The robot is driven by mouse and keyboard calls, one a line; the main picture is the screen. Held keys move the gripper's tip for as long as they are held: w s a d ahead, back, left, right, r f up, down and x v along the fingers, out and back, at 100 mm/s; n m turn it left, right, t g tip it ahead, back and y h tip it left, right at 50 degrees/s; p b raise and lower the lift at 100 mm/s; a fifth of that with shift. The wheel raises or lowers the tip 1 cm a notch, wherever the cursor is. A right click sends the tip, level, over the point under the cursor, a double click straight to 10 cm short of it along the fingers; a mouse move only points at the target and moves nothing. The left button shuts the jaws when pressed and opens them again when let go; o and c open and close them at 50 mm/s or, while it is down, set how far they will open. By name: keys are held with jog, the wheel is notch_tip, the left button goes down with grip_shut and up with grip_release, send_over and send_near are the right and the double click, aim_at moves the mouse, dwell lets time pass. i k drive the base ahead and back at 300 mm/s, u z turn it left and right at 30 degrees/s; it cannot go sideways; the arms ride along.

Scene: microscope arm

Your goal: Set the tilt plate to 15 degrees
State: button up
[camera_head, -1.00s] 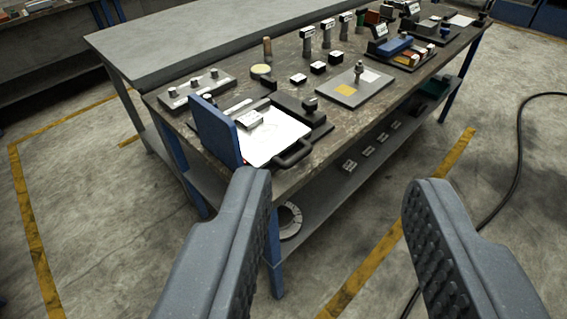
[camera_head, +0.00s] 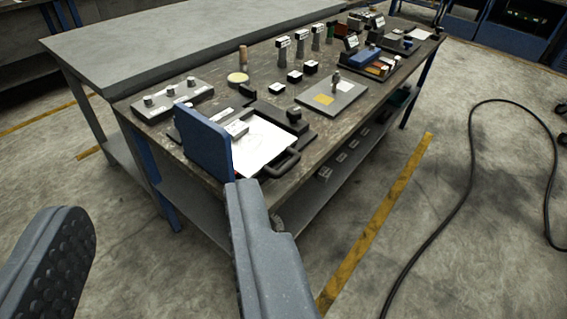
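What looks like the tilt plate, a white plate (camera_head: 262,146) with a black handle (camera_head: 284,163) on its front edge, is on the near end of the workbench. A blue upright panel (camera_head: 203,143) stands along its left side. The plate looks roughly flat, but I cannot read its angle. My gripper (camera_head: 162,212) is open and empty, its two fingers wide apart in front of the bench. The right finger's tip overlaps the bench edge just below the blue panel in the picture. I see no contact with the handle.
The worn workbench (camera_head: 180,170) also carries a grey box with knobs (camera_head: 172,98), a grey plate with a post (camera_head: 345,100) and several small blocks. A grey table (camera_head: 150,50) adjoins behind. A black cable (camera_head: 470,175) lies on the floor at right.

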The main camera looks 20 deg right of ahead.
aim_at(253, 152)
jog(key=u, duration=0.05)
jog(key=i, duration=1)
jog(key=z, duration=0.1)
